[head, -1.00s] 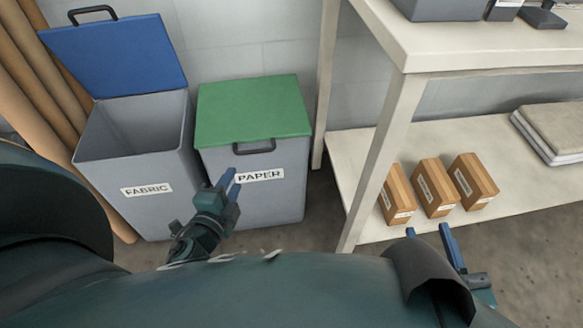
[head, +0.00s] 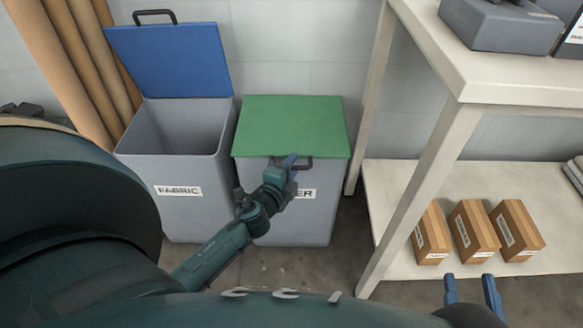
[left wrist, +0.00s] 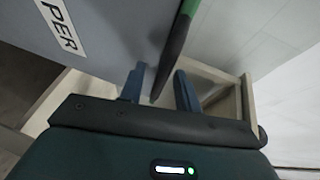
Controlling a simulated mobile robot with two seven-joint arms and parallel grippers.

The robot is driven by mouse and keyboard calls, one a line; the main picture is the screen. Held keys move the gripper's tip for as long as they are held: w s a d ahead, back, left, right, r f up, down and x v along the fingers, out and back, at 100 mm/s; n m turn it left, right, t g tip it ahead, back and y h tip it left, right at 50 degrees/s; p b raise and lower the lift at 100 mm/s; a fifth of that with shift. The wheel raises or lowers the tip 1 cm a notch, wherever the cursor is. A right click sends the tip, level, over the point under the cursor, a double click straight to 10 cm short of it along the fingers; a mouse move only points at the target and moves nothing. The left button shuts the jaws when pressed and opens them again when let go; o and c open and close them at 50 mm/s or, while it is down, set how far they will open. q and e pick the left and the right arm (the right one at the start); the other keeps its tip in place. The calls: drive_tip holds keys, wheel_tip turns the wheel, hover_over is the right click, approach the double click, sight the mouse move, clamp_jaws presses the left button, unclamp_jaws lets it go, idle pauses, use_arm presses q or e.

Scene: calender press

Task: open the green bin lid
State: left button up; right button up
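The green lid (head: 290,122) lies shut on the grey PAPER bin (head: 300,225). Its dark handle (head: 302,163) sticks out at the front edge. My left gripper (head: 289,161) is at the handle and partly covers it and the label. In the left wrist view, my left gripper's blue fingers (left wrist: 160,88) stand apart, with the dark handle (left wrist: 164,72) between them. The lid's green edge (left wrist: 184,28) shows above it. I cannot tell whether a finger touches the handle. My right gripper (head: 471,288) is open and empty at the lower right, away from the bins.
The FABRIC bin (head: 187,220) stands left of the PAPER bin, its blue lid (head: 172,60) raised. Brown rolls (head: 65,70) lean behind it. A pale shelf table (head: 437,165) stands right, with boxes (head: 474,231) on its lower shelf.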

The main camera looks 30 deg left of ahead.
use_arm(q)
drive_tip(key=shift+w+a, duration=0.1)
drive_tip(key=shift+w, duration=0.15)
drive_tip(key=shift+c, duration=0.5)
clamp_jaws()
